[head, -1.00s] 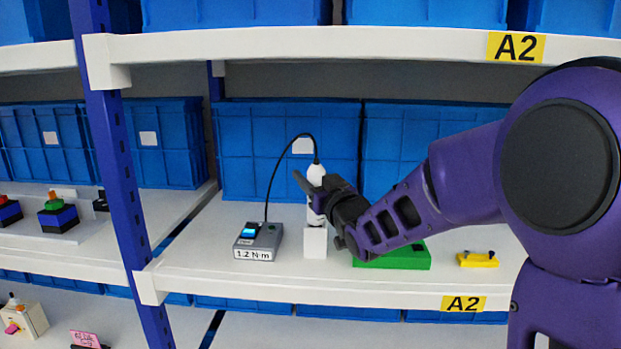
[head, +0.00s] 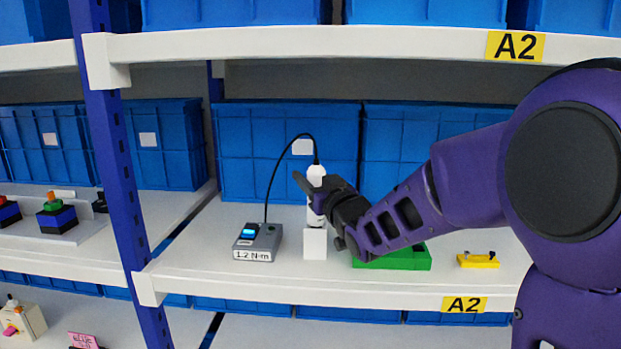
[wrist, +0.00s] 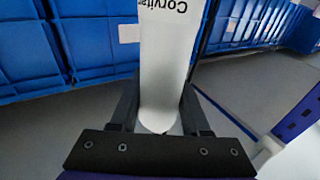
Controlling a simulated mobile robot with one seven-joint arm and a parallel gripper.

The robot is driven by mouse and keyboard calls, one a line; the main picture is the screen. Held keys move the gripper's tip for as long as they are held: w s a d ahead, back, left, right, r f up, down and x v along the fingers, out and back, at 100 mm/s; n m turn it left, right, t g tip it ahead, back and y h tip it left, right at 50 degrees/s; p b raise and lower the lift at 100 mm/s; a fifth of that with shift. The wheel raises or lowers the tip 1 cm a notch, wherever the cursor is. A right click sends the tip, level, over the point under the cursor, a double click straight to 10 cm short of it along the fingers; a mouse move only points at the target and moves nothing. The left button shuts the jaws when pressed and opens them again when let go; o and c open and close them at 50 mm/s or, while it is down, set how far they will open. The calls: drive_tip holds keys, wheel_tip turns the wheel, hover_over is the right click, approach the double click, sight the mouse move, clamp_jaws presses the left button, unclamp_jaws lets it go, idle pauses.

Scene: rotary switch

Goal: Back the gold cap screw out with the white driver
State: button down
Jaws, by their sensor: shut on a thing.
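The white driver (head: 317,212) stands upright at a white block (head: 315,243) on the middle shelf, with a black cable rising from its top. My gripper (head: 315,190) is shut on the driver's upper body, coming in from the right. In the wrist view the white driver body (wrist: 168,60) lies between my two dark fingers (wrist: 160,110). The driver's cable runs to a grey control box (head: 258,242) labelled 1.2 N·m with a lit blue display. I cannot see the gold cap screw; whether the driver's tip meets the block's contents cannot be told.
A green block (head: 395,258) lies right of the white block, partly behind my arm. A yellow piece (head: 478,260) sits further right. Blue bins (head: 260,150) line the back. A purple-blue shelf post (head: 118,180) stands at the left, and the shelf above (head: 300,42) limits height.

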drive_tip(key=shift+f+b, duration=0.15)
drive_tip(key=shift+b, duration=0.25)
drive_tip(key=shift+c, duration=1.5)
unclamp_jaws()
drive_tip(key=shift+f, duration=0.15)
drive_tip(key=shift+s, duration=0.15)
